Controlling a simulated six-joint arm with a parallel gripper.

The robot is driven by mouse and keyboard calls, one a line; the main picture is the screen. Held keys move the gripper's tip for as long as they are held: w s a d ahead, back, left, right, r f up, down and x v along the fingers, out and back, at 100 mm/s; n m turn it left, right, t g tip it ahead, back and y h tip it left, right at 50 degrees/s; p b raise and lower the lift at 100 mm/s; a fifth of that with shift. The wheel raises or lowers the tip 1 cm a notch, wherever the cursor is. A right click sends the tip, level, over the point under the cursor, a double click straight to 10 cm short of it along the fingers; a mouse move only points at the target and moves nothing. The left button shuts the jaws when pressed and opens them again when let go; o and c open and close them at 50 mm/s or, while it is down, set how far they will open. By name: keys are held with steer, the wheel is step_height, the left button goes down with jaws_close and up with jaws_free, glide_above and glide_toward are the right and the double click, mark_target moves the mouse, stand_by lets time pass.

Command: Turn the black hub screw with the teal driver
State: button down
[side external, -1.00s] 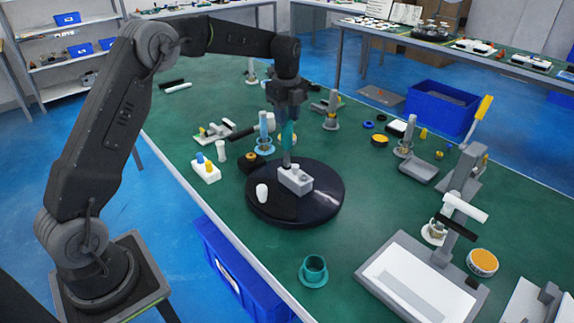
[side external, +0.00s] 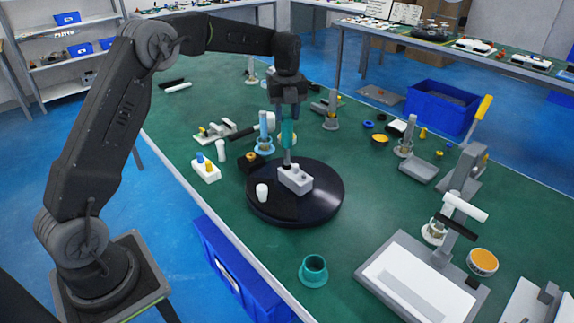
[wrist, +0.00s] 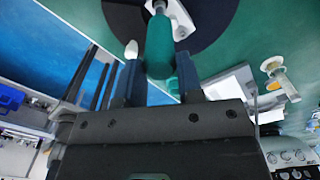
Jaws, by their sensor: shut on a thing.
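My gripper (side external: 287,113) points down over the round black disc (side external: 318,209), shut on the teal driver (side external: 288,134). The driver stands roughly upright, its thin shaft reaching down to the grey block (side external: 300,184) on the disc. In the wrist view the teal handle (wrist: 160,45) sits between the two fingers (wrist: 160,80), and the grey block (wrist: 181,17) shows beyond it. The driver's tip is hidden there. I cannot make out the black hub screw or tell whether the tip touches it.
A teal cup (side external: 313,270) stands in front, and a grey tray (side external: 420,285) lies front right. Green table shows between them.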

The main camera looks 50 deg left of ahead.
steer(key=shift+r, duration=0.4)
steer(key=n, duration=0.3)
steer(key=shift+n, duration=0.3)
steer(key=n, duration=1.1)
steer(key=shift+f, duration=0.7)
